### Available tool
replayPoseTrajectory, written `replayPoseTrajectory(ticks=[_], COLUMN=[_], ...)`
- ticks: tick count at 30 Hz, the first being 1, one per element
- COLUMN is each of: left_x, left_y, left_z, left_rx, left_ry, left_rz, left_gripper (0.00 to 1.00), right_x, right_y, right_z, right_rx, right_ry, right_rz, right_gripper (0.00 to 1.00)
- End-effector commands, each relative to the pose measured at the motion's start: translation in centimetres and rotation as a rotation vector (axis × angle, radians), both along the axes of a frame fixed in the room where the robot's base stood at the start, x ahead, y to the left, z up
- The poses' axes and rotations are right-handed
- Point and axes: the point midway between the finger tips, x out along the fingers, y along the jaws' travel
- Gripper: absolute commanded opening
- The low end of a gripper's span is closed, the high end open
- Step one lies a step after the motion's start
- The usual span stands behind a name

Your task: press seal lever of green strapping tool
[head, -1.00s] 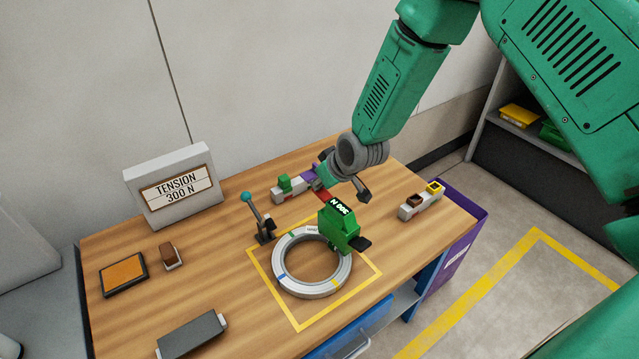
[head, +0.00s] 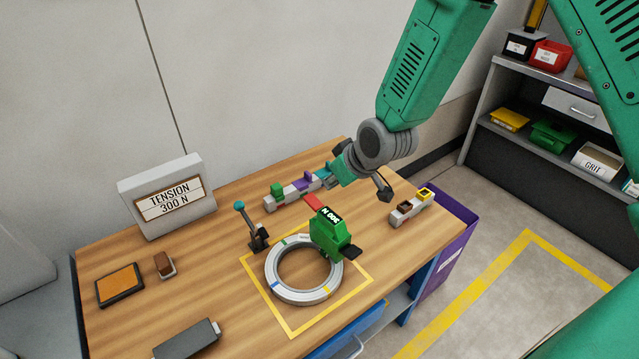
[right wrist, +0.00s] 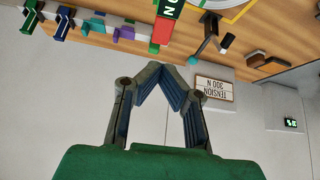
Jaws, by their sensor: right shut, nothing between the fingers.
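The green strapping tool (head: 330,236) stands on the right part of the grey coil ring (head: 276,270), its display reading 300 N. Its red seal lever (head: 313,203) sticks out from the top toward the back left. The red lever also shows in the right wrist view (right wrist: 163,30), just beyond the fingertips. My right gripper (head: 331,181) is behind and above the lever, apart from it in the head view. In the right wrist view its fingers (right wrist: 168,67) are shut, tips together, with nothing between them. My left gripper is not in view.
A rack (head: 286,197) with green, purple and teal blocks lies close to my right gripper. A teal-knobbed lever (head: 247,222) stands behind the ring. A tension sign (head: 168,197) stands at the back left. A block holder (head: 411,207) sits at the table's right edge.

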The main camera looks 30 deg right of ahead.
Motion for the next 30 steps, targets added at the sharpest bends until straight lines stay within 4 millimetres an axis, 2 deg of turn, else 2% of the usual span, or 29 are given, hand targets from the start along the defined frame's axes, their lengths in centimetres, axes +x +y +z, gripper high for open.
replayPoseTrajectory(ticks=[7,30], left_x=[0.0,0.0], left_y=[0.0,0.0], left_z=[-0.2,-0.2], left_rx=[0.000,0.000], left_ry=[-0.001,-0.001], left_rz=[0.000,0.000], left_gripper=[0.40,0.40], right_x=[-1.7,-1.7], right_y=[-0.3,-0.4], right_z=[1.3,1.3], right_rx=[0.000,0.000], right_ry=[-0.002,-0.001], right_rz=[0.001,0.000], right_gripper=[0.00,0.00])
